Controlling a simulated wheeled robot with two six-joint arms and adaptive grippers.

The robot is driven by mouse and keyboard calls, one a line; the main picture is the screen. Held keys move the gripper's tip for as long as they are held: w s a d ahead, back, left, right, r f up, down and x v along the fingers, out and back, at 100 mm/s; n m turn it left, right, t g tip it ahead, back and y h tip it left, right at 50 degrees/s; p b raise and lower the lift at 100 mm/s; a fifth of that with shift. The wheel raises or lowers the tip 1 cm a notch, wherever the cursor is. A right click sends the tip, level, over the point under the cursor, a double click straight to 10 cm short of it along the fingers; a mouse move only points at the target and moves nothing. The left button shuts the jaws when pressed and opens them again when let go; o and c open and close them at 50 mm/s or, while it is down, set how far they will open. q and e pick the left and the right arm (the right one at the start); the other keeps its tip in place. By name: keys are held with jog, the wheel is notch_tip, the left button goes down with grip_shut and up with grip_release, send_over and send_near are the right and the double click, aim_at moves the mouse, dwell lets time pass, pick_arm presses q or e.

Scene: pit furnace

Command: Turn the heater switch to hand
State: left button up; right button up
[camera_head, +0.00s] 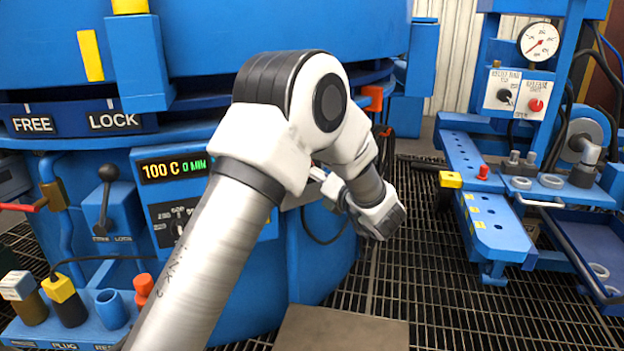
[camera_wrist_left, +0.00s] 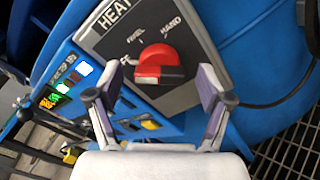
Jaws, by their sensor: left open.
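The heater switch is a red knob (camera_wrist_left: 158,66) on a grey plate (camera_wrist_left: 115,42) in the left wrist view. The plate shows "HEAT" at upper left and "HAND" above and right of the knob. Which label the knob points to is unclear. My left gripper (camera_wrist_left: 159,92) is open, with one finger left and one right of the knob, and gaps on both sides. Whether the fingertips reach level with the knob cannot be told. In the head view my arm hides the switch and the gripper fingers. My right gripper is in neither view.
A blue panel with a "100 C" display (camera_head: 174,168) stands left of my arm on the blue furnace. A black-knobbed lever (camera_head: 106,198) and plug sockets (camera_head: 111,309) are further left. A blue bench (camera_head: 497,222) with a gauge stands right. Open floor grating (camera_head: 430,270) lies between.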

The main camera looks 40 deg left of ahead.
pick_arm(q)
jog(key=shift+x, duration=0.85)
jog(key=c, duration=1.2)
jog(key=shift+o, duration=0.2)
jog(key=shift+r, duration=0.1)
jog(key=m+p, duration=0.3)
jog(key=shift+r+m, duration=0.1)
jog(key=shift+m, duration=0.3)
jog(key=m+p, duration=1.1)
jog(key=p, duration=0.1)
jog(key=shift+m, duration=0.4)
jog(key=m+p, duration=0.3)
jog(key=shift+f, duration=0.4)
jog(key=shift+f+m+p, duration=0.1)
jog(key=shift+m+p, duration=0.45)
jog(key=shift+m, duration=0.15)
